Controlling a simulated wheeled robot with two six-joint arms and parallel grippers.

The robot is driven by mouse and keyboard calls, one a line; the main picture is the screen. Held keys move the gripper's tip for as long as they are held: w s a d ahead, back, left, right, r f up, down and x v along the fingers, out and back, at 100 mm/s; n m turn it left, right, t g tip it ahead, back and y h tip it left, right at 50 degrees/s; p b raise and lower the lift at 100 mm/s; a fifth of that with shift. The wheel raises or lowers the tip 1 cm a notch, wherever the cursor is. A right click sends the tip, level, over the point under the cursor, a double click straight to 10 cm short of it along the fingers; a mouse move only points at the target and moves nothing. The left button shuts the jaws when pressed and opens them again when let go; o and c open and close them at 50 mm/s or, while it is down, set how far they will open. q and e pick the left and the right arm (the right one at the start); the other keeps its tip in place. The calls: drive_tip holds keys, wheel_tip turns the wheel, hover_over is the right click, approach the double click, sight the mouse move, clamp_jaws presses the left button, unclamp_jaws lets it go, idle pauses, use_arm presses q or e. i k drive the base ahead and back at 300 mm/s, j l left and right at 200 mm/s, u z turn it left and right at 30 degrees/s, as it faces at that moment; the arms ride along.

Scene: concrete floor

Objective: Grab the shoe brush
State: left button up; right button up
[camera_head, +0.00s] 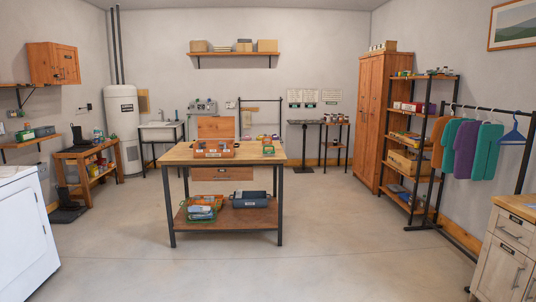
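I cannot pick out a shoe brush; the small items are too small to tell apart. A wooden worktable (172,152) with dark legs stands in the middle of the room. On its top are an orange bin (214,153) with items in it and a small group of green and yellow items (268,149). On its lower shelf are a green basket (201,213) with items and a dark blue bin (250,203). Neither of my grippers is in view.
A wooden bench (85,159) with small items stands at the left wall. A white appliance (22,240) is at the front left. A shelf rack (402,140), clothes rail (500,112) and drawer cabinet (505,262) line the right. The floor (345,240) around the table is clear.

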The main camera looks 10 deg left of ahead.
sight(267, 152)
drive_tip(key=i+u, duration=0.3)
drive_tip(key=i, duration=1.7)
drive_tip(key=i+z, duration=0.1)
drive_tip(key=i, duration=0.6)
drive_tip(key=i+j+z, duration=0.15)
drive_tip(key=i, duration=0.5)
drive_tip(key=i+j+z, duration=0.1)
drive_tip(key=i, duration=0.6)
drive_tip(key=i+l+z, duration=0.1)
drive_tip(key=i+z, duration=0.35)
drive_tip(key=i, duration=1.95)
drive_tip(key=i+j+u, duration=0.1)
drive_tip(key=i+u, duration=0.35)
drive_tip(key=i+l+u, duration=0.1)
drive_tip(key=i+u, duration=0.35)
drive_tip(key=i+l+u, duration=0.3)
drive_tip(key=i+u, duration=0.15)
drive_tip(key=i+l+u, duration=0.4)
drive_tip(key=i+l, duration=0.05)
drive_tip(key=i, duration=0.1)
